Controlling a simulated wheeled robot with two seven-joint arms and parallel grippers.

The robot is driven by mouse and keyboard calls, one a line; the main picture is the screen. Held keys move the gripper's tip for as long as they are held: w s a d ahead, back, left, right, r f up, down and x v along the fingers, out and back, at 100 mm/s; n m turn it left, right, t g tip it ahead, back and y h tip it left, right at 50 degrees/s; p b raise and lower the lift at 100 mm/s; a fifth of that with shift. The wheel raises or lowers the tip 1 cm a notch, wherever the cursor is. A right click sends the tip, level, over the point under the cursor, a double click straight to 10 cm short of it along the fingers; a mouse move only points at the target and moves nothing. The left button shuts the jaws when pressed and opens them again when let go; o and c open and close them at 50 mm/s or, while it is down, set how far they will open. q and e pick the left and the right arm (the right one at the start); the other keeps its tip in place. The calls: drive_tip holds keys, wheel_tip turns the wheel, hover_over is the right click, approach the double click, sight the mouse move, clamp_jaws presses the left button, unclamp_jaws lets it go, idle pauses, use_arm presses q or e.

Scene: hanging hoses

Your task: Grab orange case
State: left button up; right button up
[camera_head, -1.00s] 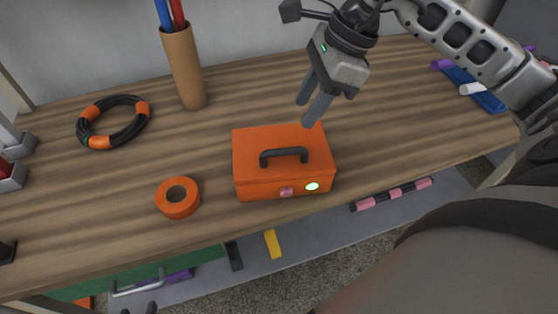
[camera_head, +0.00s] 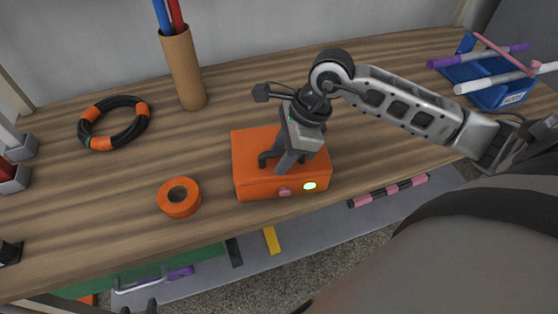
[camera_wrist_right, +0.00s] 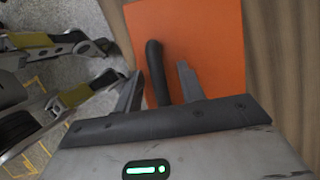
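The orange case (camera_head: 252,178) sits on the wooden workbench, with a dark handle (camera_head: 268,157) on its lid. My right gripper (camera_head: 284,162) is over the case, pointing down at the handle. In the right wrist view, the case (camera_wrist_right: 215,45) fills the middle and its handle (camera_wrist_right: 155,72) lies between the two fingers of my right gripper (camera_wrist_right: 160,88). The fingers are apart, with visible gaps on both sides of the handle. The fingers cover part of the handle in the head view.
An orange tape roll (camera_head: 179,197) lies left of the case. A black hose coil with orange bands (camera_head: 114,123) and a cardboard tube (camera_head: 184,70) holding rods stand further back. A blue bin (camera_head: 497,93) is at the far right. The bench's front edge (camera_head: 215,232) is just before the case.

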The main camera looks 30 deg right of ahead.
clamp_jaws()
drive_tip(key=shift+r, duration=0.1)
